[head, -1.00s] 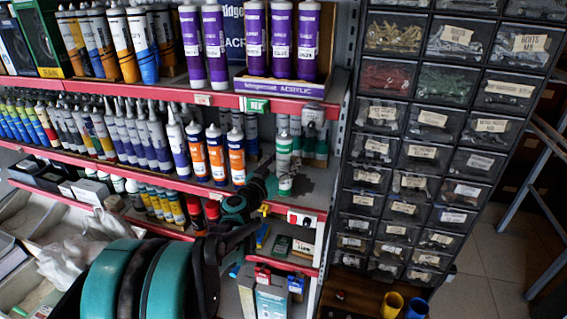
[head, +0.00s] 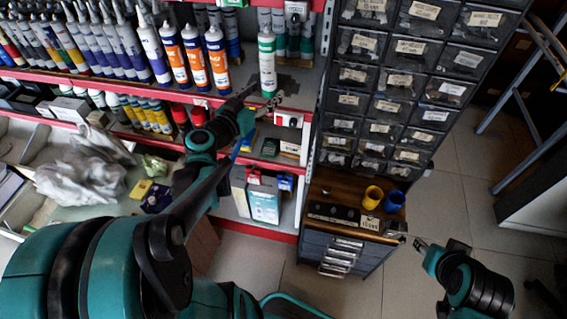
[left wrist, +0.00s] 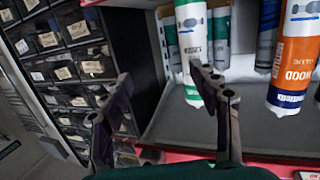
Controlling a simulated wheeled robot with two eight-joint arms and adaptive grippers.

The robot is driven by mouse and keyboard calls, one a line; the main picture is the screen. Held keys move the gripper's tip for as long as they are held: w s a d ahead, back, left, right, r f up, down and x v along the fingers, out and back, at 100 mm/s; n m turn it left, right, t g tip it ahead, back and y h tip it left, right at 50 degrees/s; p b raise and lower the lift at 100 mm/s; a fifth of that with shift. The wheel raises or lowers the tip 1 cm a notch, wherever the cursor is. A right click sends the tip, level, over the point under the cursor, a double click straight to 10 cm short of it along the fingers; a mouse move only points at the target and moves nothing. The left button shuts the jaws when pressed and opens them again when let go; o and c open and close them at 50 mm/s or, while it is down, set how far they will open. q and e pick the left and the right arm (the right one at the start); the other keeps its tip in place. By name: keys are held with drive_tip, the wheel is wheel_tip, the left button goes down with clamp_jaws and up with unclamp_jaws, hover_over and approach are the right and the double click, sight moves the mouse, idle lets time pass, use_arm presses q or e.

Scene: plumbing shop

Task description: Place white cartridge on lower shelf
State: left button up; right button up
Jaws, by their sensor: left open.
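The white cartridge (head: 267,62) with green bands stands upright near the right end of the shelf with the orange-labelled tubes. It also shows in the left wrist view (left wrist: 191,50), partly behind one finger. My left gripper (head: 258,98) is open in front of and just below the cartridge's base. In the left wrist view its fingers (left wrist: 163,102) are spread, the cartridge beyond them, nearer the right finger. I cannot tell whether they touch. The lower shelf, with its red edge (head: 265,157), runs below. My right gripper (head: 438,245) looks open and empty at lower right.
Orange-labelled tubes (head: 194,58) stand left of the cartridge. Bare grey shelf (left wrist: 245,125) shows around its base. Small boxes (head: 287,120) stand on the lower shelf. A drawer rack (head: 390,80) stands right. Yellow and blue cups (head: 372,197) sit on a cabinet. A ladder (head: 520,120) leans far right.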

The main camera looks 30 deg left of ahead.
use_arm(q)
drive_tip(key=s+d+f+m+g+h, duration=0.1)
drive_tip(key=s+d+f+g, duration=0.1)
drive_tip(key=d, duration=0.4)
drive_tip(key=s+d+f+g+h, duration=0.2)
drive_tip(key=d+f, duration=0.1)
drive_tip(key=d, duration=0.3)
drive_tip(key=s+d+f+g+y, duration=0.2)
drive_tip(key=s+f+g, duration=0.1)
drive_tip(key=s, duration=0.3)
drive_tip(key=s+d+f+n+g+y, duration=0.1)
drive_tip(key=s+d+f+g, duration=0.1)
drive_tip(key=s, duration=0.5)
drive_tip(key=shift+f+g+y, duration=0.4)
drive_tip(key=shift+f, duration=0.35)
drive_tip(key=shift+d, duration=0.1)
